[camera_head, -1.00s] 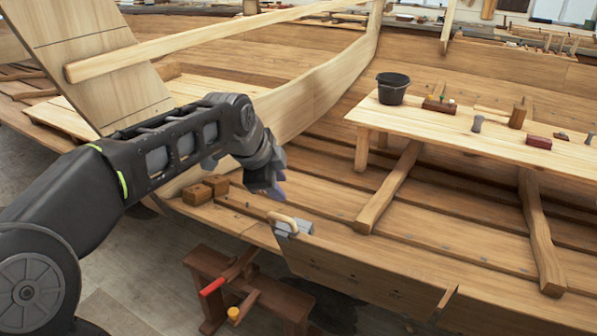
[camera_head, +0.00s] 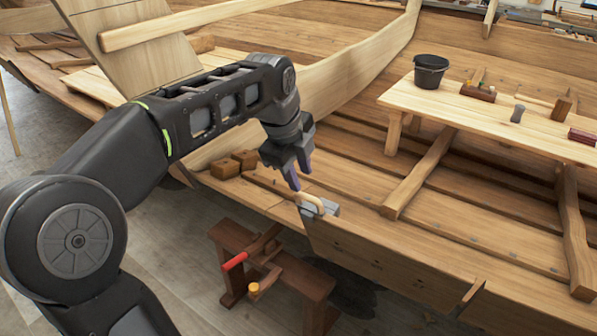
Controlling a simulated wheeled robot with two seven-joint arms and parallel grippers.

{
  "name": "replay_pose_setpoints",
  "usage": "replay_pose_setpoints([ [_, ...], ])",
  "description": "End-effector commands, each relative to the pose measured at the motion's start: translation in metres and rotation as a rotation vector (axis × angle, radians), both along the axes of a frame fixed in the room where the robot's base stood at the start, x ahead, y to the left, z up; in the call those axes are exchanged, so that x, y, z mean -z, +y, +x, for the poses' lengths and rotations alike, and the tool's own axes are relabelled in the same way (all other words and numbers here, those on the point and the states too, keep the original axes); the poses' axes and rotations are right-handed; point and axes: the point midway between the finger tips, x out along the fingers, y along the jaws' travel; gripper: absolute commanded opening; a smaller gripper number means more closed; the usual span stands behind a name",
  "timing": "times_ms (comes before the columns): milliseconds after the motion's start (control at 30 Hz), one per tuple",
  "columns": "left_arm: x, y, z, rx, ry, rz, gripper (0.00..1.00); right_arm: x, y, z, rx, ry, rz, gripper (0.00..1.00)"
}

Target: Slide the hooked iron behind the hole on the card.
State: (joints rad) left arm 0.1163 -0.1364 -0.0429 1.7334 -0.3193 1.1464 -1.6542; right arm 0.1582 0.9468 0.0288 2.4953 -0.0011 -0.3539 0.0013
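A grey metal block with a pale curved handle (camera_head: 314,205), which I take to be the hooked iron, sits at the top edge of the hull's near plank (camera_head: 365,258). My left gripper (camera_head: 300,177) points down just above and behind the handle. Its two fingers look spread with nothing between them, and whether a fingertip touches the handle I cannot tell. Small dark marks show on the plank's face, but which is the hole is too small to tell. I cannot make out a card. The side of the iron behind the plank is hidden. My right gripper is out of view.
Wooden blocks (camera_head: 234,162) lie on the hull left of the iron. A reddish-brown stand (camera_head: 285,270) with red and yellow handles is below, in front of the hull. A bench (camera_head: 450,112) with a black bucket (camera_head: 430,72) and tools stands inside the hull.

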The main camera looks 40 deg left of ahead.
Motion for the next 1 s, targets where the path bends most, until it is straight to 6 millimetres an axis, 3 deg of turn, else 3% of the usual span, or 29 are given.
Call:
replay_pose_setpoints([
  [600, 0.066, 0.001, 0.022, -0.001, 0.001, 0.000, 0.31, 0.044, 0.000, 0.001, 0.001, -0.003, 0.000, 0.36],
  [1000, 0.080, 0.002, 0.029, -0.001, -0.001, 0.000, 0.31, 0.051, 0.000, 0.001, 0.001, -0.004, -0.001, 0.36],
])
